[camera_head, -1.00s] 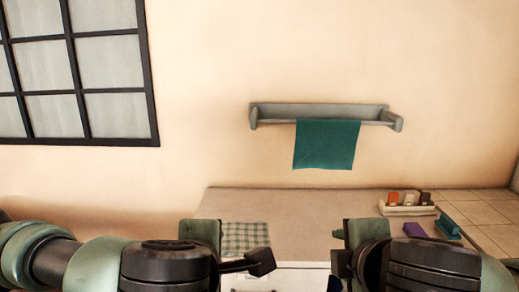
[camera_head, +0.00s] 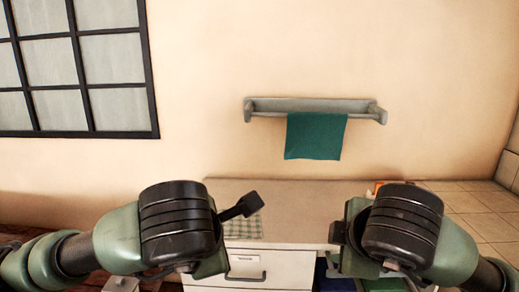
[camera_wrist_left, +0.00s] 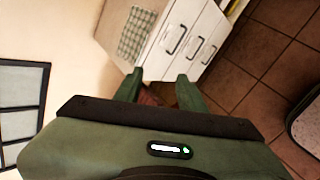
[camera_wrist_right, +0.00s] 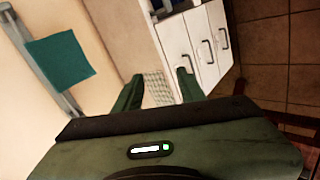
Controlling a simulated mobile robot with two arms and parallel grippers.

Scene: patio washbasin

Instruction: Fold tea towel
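A green-and-white checked cloth (camera_head: 243,229) lies flat on the counter. My left arm partly covers it in the head view. It also shows in the left wrist view (camera_wrist_left: 136,33) and, between the fingers, in the right wrist view (camera_wrist_right: 158,88). A plain teal towel (camera_head: 316,136) hangs over a wall rail and also shows in the right wrist view (camera_wrist_right: 60,60). My left gripper (camera_wrist_left: 160,79) is open and empty, its fingers apart. My right gripper (camera_wrist_right: 160,78) is open and empty too. Both grippers are away from the cloth and the towel.
The wall rail (camera_head: 265,106) is fixed above the counter (camera_head: 300,193). White drawers with handles (camera_head: 285,265) form the counter front. My right arm largely hides an orange item (camera_head: 376,187) at the counter's right. A dark-framed window (camera_head: 110,108) is at left. Tiled floor shows in the wrist views.

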